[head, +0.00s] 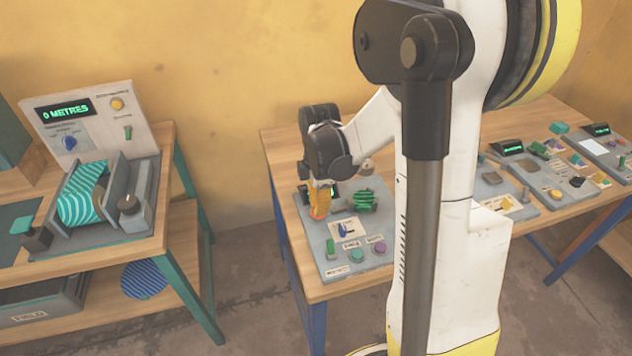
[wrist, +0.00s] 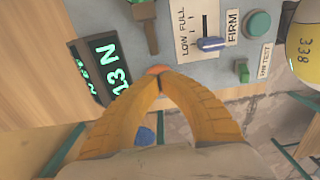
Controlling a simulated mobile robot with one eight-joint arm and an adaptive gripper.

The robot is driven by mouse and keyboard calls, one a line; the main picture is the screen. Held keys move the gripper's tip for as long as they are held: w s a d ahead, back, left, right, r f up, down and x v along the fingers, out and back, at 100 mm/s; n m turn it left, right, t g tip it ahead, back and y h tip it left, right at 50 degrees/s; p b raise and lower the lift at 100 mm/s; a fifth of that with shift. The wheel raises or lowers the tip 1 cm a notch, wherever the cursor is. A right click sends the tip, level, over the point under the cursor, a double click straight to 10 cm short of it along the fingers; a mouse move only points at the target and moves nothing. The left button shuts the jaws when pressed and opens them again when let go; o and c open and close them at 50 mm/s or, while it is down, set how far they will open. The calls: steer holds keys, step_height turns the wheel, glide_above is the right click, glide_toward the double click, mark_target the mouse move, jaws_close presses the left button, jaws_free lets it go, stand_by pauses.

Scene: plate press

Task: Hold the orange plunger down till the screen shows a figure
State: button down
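The orange plunger (wrist: 157,70) shows in the wrist view as a small orange cap just at my fingertips, on the grey plate of the press; most of it is covered. My gripper (wrist: 158,80) has its two orange fingers brought together, tips touching or nearly touching the cap from above. In the head view my gripper (head: 319,208) points down at the far left part of the press board (head: 328,262), and the plunger is hidden there. The dark screen (wrist: 103,68) beside the fingers shows green characters reading "13 N", with smaller green marks on its other face.
A blue slider (wrist: 212,44) on a white "LOW FULL" label, a teal button (wrist: 258,24) and a green block (wrist: 242,71) share the plate. A green ribbed part (head: 364,201) stands close right of my gripper. Another station's screen (head: 65,111) reads "0 METRES".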

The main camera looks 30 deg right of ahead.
steer(key=shift+r, duration=0.1)
steer(key=shift+r+p, duration=1.85)
steer(key=shift+r, duration=0.55)
steer(key=shift+a+r, duration=0.1)
steer(key=shift+r, duration=0.05)
steer(key=s+a+r+m+t, duration=0.7)
steer(key=s+a+r+m, duration=0.4)
steer(key=a+r+m, duration=0.2)
steer(key=shift+a+r+m, duration=0.15)
steer(key=shift+r+m, duration=0.15)
steer(key=shift+m, duration=0.6)
steer(key=shift+w, duration=0.1)
